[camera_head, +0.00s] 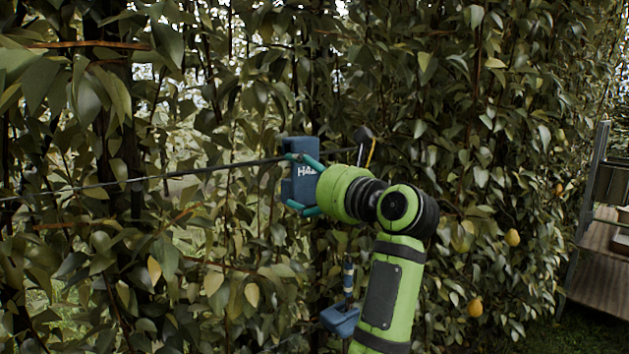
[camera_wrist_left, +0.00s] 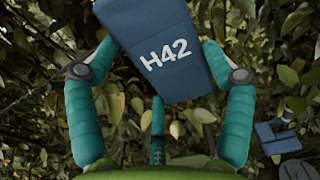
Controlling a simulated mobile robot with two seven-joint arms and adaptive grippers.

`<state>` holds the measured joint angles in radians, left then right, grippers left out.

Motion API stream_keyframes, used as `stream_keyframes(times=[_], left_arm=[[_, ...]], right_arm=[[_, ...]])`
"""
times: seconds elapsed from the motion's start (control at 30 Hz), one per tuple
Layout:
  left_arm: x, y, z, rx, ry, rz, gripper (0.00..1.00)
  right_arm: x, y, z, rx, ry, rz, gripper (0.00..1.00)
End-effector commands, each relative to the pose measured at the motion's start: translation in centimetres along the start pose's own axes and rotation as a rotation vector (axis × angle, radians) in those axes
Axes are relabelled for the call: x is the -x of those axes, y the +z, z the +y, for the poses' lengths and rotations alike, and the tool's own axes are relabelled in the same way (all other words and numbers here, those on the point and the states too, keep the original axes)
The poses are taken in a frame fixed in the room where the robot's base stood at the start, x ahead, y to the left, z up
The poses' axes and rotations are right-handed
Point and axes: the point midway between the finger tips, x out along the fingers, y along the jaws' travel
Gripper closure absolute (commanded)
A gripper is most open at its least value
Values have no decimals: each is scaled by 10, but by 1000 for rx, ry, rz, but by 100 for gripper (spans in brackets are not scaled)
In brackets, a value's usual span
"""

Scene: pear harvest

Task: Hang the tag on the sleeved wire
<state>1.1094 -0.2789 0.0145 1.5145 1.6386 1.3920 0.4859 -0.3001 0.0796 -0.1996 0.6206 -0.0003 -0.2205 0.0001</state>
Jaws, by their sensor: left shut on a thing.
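My left gripper (camera_head: 294,181) is shut on a blue tag (camera_head: 304,176). The wrist view shows the tag (camera_wrist_left: 165,45) between the teal fingers of the gripper (camera_wrist_left: 160,80), with white "H42" lettering. The wire (camera_head: 80,188) runs from the left edge, rising slightly, and its thicker dark sleeved part (camera_head: 225,166) reaches the tag's left side in the head view. The tag and gripper cover part of the wire there. I cannot tell whether the tag is hooked over it or only in front of it. My right gripper is not in view.
Dense leafy hedge fills the background, with yellow pears (camera_head: 512,237) at the right. A blue object (camera_head: 340,319) hangs low beside my arm. A rack (camera_head: 598,185) stands at the far right.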

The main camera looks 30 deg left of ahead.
Motion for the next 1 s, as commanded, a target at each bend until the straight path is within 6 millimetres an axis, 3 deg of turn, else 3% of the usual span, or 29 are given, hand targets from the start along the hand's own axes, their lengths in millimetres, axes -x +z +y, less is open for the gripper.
stream_keyframes(times=[0.83,1.0], left_arm=[[-69,2,0,0,2,-1,52],[-69,-16,0,0,-1,1,52]], right_arm=[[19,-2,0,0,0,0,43],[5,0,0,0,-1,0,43]])
